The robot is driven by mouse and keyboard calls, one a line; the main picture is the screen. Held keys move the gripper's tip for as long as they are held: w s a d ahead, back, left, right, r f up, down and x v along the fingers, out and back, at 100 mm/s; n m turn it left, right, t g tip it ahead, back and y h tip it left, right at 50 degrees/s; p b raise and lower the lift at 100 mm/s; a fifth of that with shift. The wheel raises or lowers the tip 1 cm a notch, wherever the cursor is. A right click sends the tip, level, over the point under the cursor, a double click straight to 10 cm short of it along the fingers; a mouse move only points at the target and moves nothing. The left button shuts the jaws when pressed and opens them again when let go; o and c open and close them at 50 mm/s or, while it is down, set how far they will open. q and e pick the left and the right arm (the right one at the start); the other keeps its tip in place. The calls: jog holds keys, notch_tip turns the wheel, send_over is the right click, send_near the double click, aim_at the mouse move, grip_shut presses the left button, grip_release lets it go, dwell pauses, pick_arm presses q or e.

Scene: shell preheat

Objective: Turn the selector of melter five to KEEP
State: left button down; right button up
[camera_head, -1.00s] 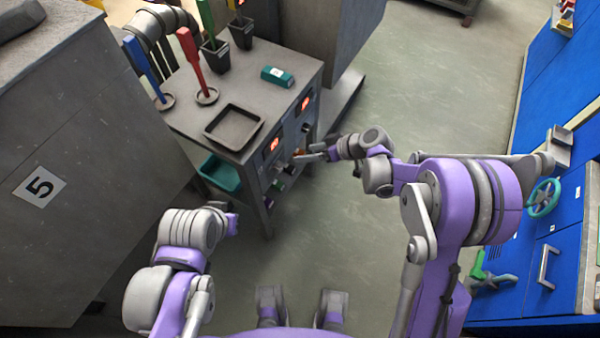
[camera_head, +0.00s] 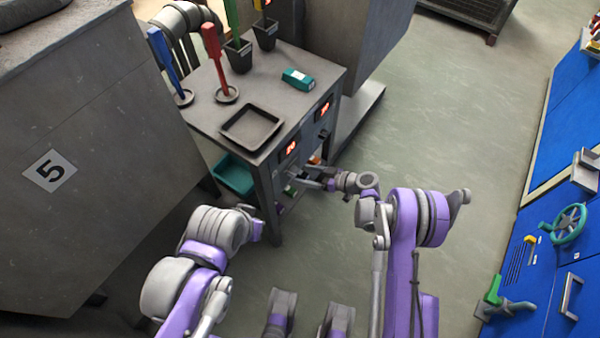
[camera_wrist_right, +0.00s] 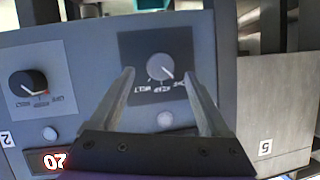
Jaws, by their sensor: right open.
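In the right wrist view a round grey selector knob (camera_wrist_right: 159,67) sits on a dark square plate, with OFF, KEEP and MELT labels upside down beside it. Its white mark appears to point lower right, towards OFF. The right gripper (camera_wrist_right: 163,88) is open, its fingertips on either side of the knob's lower part in the picture; contact cannot be told. In the head view the right gripper (camera_head: 304,181) is at the cart's front panel and hides the knob.
A second black knob (camera_wrist_right: 28,84) is on the panel near a number 2 label (camera_wrist_right: 7,140). The cart's top (camera_head: 205,112) holds a tray (camera_head: 252,145), tools in holders and a teal box (camera_head: 298,79). Clear floor lies right, before blue cabinets (camera_head: 540,240).

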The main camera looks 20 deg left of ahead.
aim_at(297, 172)
jog(key=shift+x, duration=1.6)
jog(key=shift+c, duration=0.2)
grip_shut()
